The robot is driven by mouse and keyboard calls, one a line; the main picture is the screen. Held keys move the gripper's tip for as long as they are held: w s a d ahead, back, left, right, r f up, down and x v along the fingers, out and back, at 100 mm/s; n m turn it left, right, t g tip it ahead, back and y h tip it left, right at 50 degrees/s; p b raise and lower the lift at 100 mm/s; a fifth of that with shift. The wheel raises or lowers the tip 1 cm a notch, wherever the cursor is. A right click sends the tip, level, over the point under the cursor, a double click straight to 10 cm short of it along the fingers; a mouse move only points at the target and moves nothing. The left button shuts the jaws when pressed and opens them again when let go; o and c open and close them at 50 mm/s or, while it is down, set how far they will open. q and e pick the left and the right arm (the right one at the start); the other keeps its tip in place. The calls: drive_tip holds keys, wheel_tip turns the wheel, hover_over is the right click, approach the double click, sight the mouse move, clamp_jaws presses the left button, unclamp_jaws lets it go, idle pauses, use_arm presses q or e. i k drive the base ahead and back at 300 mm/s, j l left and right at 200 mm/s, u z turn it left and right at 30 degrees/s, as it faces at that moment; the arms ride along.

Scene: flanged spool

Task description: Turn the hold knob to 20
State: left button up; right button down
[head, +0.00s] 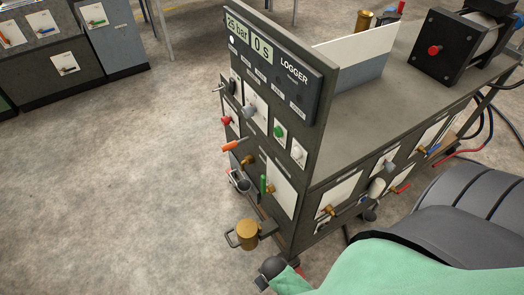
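The test bench's upright dark panel (300,110) carries a logger display (249,38) reading 25 bar and 0 s. Below it are a grey knob (249,111) on a white plate, a green button (278,131) and a white round knob (297,152). The plate lettering is too small to read, so I cannot tell which is the hold knob or its setting. Neither of my grippers can be made out in the head view.
A red knob (227,120), an orange handle (231,145) and a green lever (263,185) stick out from the panel. A brass cup (247,233) juts out low. A mint-green and dark form fills the lower right; I cannot tell what it is. Floor at left is clear.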

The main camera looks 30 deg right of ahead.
sight(248, 110)
drive_tip(key=k+l+z, duration=0.15)
drive_tip(key=k+l, duration=0.2)
drive_tip(key=z, duration=1.4)
drive_tip(key=k+l, duration=0.05)
